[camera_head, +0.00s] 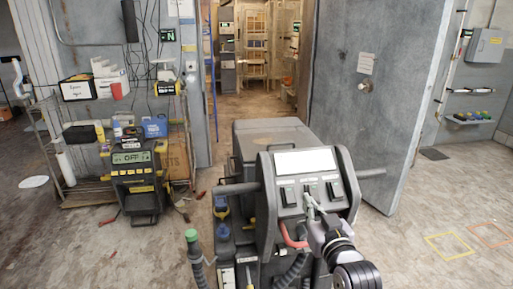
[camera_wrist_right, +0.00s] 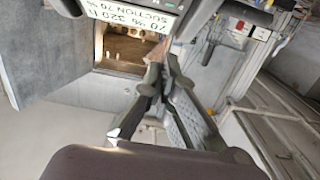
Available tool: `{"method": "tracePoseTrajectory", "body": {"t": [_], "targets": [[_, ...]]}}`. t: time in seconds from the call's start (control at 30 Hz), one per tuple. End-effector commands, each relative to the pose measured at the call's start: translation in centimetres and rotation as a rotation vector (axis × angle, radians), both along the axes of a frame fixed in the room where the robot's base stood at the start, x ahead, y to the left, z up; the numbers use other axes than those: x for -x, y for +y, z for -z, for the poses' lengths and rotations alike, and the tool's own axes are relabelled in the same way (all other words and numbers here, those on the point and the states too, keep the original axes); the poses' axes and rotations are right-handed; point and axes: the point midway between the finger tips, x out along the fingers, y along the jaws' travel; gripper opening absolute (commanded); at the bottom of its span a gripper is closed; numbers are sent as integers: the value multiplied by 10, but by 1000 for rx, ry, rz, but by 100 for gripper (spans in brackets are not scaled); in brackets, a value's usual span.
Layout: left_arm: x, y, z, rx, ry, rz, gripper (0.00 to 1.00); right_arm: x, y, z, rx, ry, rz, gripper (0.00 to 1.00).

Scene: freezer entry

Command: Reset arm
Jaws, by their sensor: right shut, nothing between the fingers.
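My right arm (camera_head: 356,272) comes up from the bottom right in the head view. Its gripper (camera_head: 311,199) is in front of the switch panel of a grey machine (camera_head: 268,134). I cannot tell whether the fingertips touch the panel. In the right wrist view the gripper (camera_wrist_right: 158,72) shows its two dark fingers shut with nothing held. My left gripper is not in view.
The machine has a white display (camera_head: 300,162) and side handles. A freezer door (camera_head: 362,100) stands open at the right of a doorway to shelves. A black-and-yellow device (camera_head: 137,180) and a wire rack stand left.

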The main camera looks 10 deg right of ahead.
Motion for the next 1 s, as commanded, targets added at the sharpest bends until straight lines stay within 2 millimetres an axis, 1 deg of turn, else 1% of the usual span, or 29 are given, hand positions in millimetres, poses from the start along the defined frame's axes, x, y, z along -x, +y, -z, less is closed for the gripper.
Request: {"method": "tracePoseTrajectory", "body": {"t": [0.07,0.17,0.2,0.27,0.3,0.37,0.4,0.5,0.57,0.6,0.67,0.7,0.87,0.9,1.0], "targets": [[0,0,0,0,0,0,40,12,1,26,11,75,-7,0],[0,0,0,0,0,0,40,43,5,76,32,237,-25,0],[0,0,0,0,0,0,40,60,6,99,43,318,-33,0],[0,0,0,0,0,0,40,91,7,134,58,447,-43,0],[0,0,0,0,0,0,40,113,8,154,68,528,-49,0],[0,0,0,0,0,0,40,143,9,178,82,636,-57,0],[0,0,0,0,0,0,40,162,9,192,90,701,-62,0],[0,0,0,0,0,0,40,204,8,217,105,837,-70,0],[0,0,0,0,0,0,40,226,8,228,113,907,-75,0],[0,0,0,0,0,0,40,240,8,234,119,950,-78,0],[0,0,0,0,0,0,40,261,7,242,128,1012,-80,0],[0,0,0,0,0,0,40,275,6,246,133,1052,-82,0],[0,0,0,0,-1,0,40,327,4,259,153,1202,-89,0],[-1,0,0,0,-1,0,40,328,4,267,155,1217,-89,0],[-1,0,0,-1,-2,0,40,319,5,294,154,1223,-90,0]]}}
